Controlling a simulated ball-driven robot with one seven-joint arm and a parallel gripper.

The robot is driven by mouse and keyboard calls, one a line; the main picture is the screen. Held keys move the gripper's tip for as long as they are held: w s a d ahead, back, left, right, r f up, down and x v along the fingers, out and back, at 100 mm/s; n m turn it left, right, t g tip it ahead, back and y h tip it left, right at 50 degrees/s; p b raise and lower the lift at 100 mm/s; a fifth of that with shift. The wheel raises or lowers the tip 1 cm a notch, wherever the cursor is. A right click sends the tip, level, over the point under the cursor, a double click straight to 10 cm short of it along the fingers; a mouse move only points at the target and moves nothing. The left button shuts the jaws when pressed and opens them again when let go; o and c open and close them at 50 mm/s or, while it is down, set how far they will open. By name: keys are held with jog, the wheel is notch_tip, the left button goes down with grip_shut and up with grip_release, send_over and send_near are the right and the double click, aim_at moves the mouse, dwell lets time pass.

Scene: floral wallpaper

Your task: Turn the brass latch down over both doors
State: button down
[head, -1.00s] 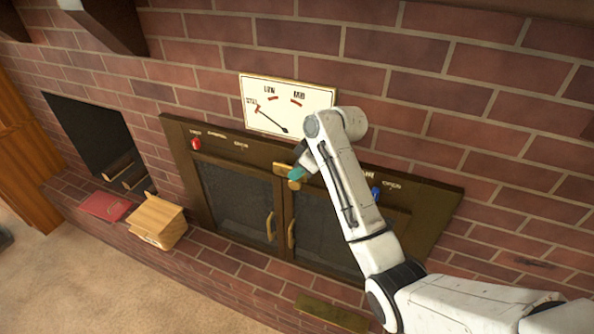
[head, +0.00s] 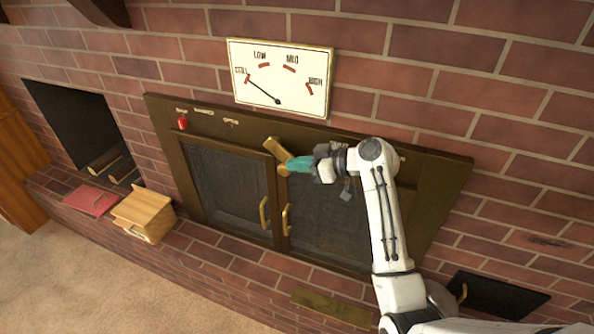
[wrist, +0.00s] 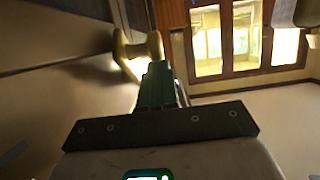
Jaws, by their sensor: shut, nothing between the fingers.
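The brass latch (head: 276,151) is at the top where the two doors meet. It is tilted, running from upper left to lower right. The left door (head: 226,190) and right door (head: 325,225) look closed, each with a brass handle near the middle seam. My gripper (head: 290,165) is shut and empty, its teal fingertips at the latch's lower right end. In the wrist view the teal fingers (wrist: 154,85) are together, close beside the forked brass latch (wrist: 137,50). I cannot tell whether they touch it. My arm hides part of the right door.
A dial sign (head: 280,80) hangs above the doors, its pointer toward STILL. A red knob (head: 182,123) is at the frame's upper left. A wooden box (head: 145,212) and red book-like item (head: 91,200) rest on the brick ledge. A dark panel (head: 490,296) is at lower right.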

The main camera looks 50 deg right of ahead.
jog(key=shift+w+a+f+b, duration=0.1)
jog(key=shift+w+f+b, duration=0.1)
jog(key=shift+f+b, duration=0.85)
jog(key=shift+f, duration=0.1)
jog(key=v, duration=0.7)
jog(key=shift+s+b, duration=0.2)
jog(key=shift+b, duration=0.15)
